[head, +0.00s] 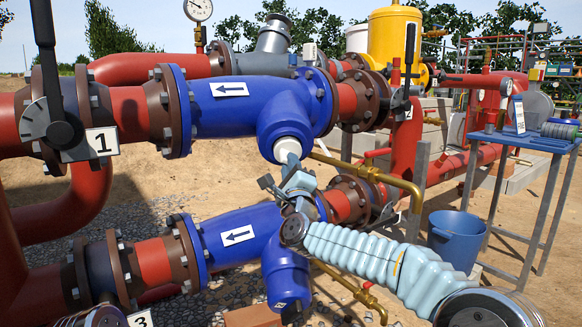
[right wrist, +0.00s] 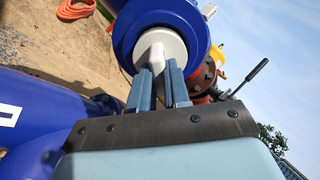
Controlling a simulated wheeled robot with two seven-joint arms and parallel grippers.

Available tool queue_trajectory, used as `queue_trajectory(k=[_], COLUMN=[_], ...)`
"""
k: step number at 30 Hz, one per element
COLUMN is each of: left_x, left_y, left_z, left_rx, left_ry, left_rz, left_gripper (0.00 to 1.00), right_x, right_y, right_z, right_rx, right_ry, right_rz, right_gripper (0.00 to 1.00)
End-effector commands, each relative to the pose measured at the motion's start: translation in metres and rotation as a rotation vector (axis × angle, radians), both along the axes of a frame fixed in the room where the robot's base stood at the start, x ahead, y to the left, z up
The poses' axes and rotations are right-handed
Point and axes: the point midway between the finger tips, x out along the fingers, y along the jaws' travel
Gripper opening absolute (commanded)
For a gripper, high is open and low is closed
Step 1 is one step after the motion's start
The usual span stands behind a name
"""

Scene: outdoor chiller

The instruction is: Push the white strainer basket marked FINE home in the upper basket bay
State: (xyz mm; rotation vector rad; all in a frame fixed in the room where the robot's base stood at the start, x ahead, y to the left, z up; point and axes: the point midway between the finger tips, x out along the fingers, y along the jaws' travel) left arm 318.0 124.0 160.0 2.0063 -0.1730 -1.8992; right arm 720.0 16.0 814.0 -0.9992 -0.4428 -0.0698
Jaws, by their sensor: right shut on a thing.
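The white strainer basket (head: 287,147) is at the mouth of the upper blue strainer body's angled branch (head: 284,118), the upper basket bay. Only its white outer end shows; the rest is hidden inside the bay, and I cannot read any FINE marking. My right gripper (head: 291,163) is below the bay mouth, shut on the basket's end. In the right wrist view, the two blue-grey fingers (right wrist: 157,82) hold a white handle in the middle of the basket's round white face (right wrist: 151,42), which is ringed by the blue bay rim (right wrist: 122,33). My left gripper is out of view.
The lower blue strainer body (head: 238,235) lies just below my right gripper. A yellow-brown pipe (head: 365,172) runs close to its right. A blue bucket (head: 455,240) and a blue table (head: 525,138) stand at right. An orange coiled hose (right wrist: 76,9) lies on the ground.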

Motion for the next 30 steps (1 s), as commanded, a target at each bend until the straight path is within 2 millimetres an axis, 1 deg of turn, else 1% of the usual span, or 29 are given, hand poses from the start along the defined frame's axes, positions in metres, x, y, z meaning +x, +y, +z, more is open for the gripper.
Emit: queue_trajectory(k=[16,21,22,24,27,28,30], left_x=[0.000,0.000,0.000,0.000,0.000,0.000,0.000], left_y=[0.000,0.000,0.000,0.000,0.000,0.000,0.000], left_z=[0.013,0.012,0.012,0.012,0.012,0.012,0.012], left_rx=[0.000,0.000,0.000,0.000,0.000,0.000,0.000], left_ry=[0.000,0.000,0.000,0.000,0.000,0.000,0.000], left_rz=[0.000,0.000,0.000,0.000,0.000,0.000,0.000], left_gripper=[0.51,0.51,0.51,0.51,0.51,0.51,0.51], right_x=[0.015,0.016,0.016,0.016,0.016,0.016,0.016], right_y=[0.002,0.002,0.002,0.002,0.002,0.002,0.002], right_z=[0.009,0.008,0.008,0.008,0.008,0.008,0.008], right_rx=[0.001,0.001,0.000,0.000,0.000,0.000,0.000], right_ry=[-0.002,-0.003,-0.002,-0.002,-0.002,-0.001,-0.001], right_rz=[-0.001,-0.001,0.000,0.000,0.000,0.000,0.000], right_gripper=[0.00,0.00,0.18,0.29,0.44,0.46,0.46])
